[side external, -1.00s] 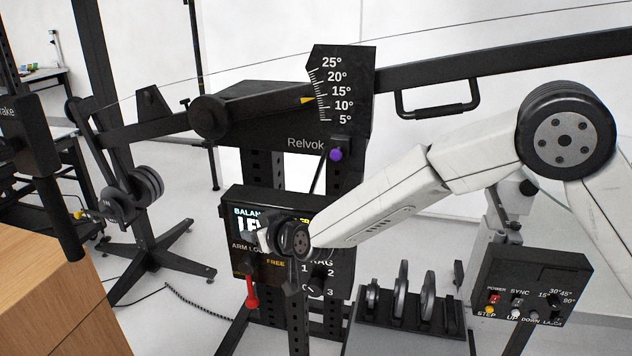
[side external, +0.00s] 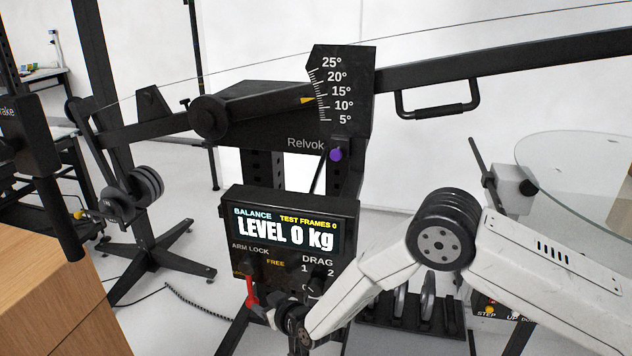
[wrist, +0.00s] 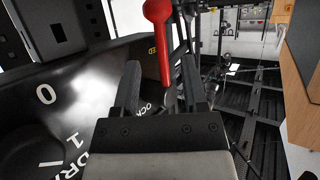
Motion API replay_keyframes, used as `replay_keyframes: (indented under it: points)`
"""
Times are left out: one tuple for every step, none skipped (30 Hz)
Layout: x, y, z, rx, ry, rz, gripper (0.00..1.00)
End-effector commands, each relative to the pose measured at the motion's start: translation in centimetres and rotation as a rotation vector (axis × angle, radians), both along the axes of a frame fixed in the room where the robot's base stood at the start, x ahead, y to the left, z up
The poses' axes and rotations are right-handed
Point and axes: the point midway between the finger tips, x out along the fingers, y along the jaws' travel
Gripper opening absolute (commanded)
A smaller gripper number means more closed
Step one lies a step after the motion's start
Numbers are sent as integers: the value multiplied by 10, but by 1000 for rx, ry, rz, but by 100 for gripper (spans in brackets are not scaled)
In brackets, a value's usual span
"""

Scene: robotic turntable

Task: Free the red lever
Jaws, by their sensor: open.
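The red lever (side external: 252,291) hangs down below the ARM LOCK label on the black control box (side external: 345,215). The yellow word FREE stands above and to the right of the lever. In the wrist view the red lever (wrist: 160,40) reaches down from the top, its narrow end at the gap between my finger tips. My gripper (wrist: 160,75) is open, one finger on each side of the lever's line. In the side view my gripper (side external: 270,314) is low at the box front, just right of the lever. Whether a finger touches the lever cannot be told.
A DRAG dial (wrist: 35,155) is close on the left in the wrist view. The box's display (side external: 286,232) reads LEVEL 0 kg. A purple knob (side external: 336,154) sits above the box. A wooden block (side external: 50,295) stands at the left, and a weight rack (side external: 400,312) is behind my arm.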

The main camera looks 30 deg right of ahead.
Motion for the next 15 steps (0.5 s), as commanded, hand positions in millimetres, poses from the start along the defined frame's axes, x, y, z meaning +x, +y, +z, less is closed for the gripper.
replay_keyframes:
  points:
    - [0,0,0,0,0,0,55]
    - [0,0,0,0,0,0,55]
    - [0,0,0,0,0,0,55]
    - [1,0,0,0,0,0,55]
    - [1,0,0,0,0,0,55]
    - [2,0,0,0,0,0,55]
    - [2,0,-1,0,0,0,55]
    - [3,0,-1,0,1,0,55]
    - [4,1,-2,-1,1,-1,55]
    - [5,1,-2,-1,1,-1,55]
    - [6,1,-3,-1,1,-1,55]
    - [8,2,-4,-1,1,-1,55]
    - [10,2,-4,-1,1,-1,55]
    - [12,2,-5,-1,1,-1,55]
    - [14,3,-6,0,0,-1,55]
